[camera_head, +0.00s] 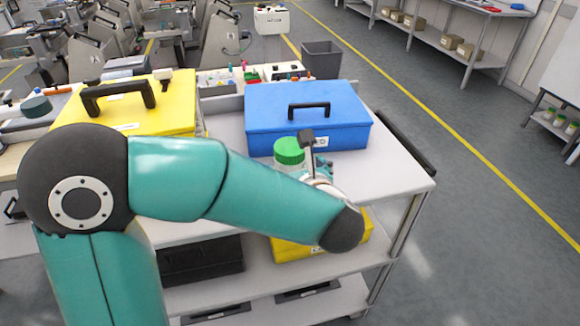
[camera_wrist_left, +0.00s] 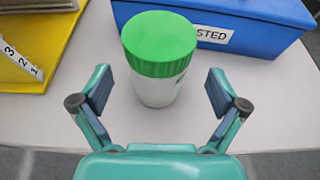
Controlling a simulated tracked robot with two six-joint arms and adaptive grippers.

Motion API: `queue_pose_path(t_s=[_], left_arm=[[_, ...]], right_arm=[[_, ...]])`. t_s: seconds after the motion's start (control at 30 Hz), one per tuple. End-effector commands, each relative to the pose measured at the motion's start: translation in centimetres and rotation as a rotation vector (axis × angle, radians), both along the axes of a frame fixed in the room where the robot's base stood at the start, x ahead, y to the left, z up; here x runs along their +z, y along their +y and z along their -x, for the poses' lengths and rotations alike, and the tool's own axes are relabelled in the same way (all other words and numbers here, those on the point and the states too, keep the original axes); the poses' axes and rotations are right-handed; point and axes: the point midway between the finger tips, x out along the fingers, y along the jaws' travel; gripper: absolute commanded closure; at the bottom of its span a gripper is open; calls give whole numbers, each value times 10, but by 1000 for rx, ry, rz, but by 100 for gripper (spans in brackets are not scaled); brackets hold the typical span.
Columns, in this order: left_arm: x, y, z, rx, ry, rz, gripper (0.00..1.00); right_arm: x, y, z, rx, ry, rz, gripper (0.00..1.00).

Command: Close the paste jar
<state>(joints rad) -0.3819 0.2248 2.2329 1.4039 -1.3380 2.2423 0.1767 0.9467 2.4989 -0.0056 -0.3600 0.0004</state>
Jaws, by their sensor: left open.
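The paste jar (camera_head: 289,152) has a green lid and a white body and stands upright on the trolley top, in front of the blue case. In the left wrist view the jar (camera_wrist_left: 158,62) is between and just beyond the fingers, with the green lid sitting on top. I cannot tell whether the lid is tight. My left gripper (camera_wrist_left: 158,95) is open, with a finger on each side of the jar and apart from it. In the head view the gripper (camera_head: 318,165) is partly hidden by my forearm. My right gripper is not in view.
A blue case (camera_head: 308,116) with a black handle stands right behind the jar. A yellow case (camera_head: 130,104) stands to the left. The trolley top (camera_head: 395,182) is clear at the right, with a black handle bar (camera_head: 405,143) along its edge.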

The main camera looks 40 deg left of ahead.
Motion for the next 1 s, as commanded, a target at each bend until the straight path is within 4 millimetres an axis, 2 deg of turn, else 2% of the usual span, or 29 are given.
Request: queue_pose_path(t_s=[0.1,0.23,0.63,0.67,1.0], left_arm=[[-5,16,-9,5,5,0,2],[-11,25,-18,2,3,0,2],[-13,27,-21,-1,0,1,2],[-13,27,-21,-1,0,1,6],[-13,27,-21,-1,0,1,62]], right_arm=[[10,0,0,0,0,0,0],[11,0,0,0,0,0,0],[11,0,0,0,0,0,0],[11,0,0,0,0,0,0],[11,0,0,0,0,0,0]])
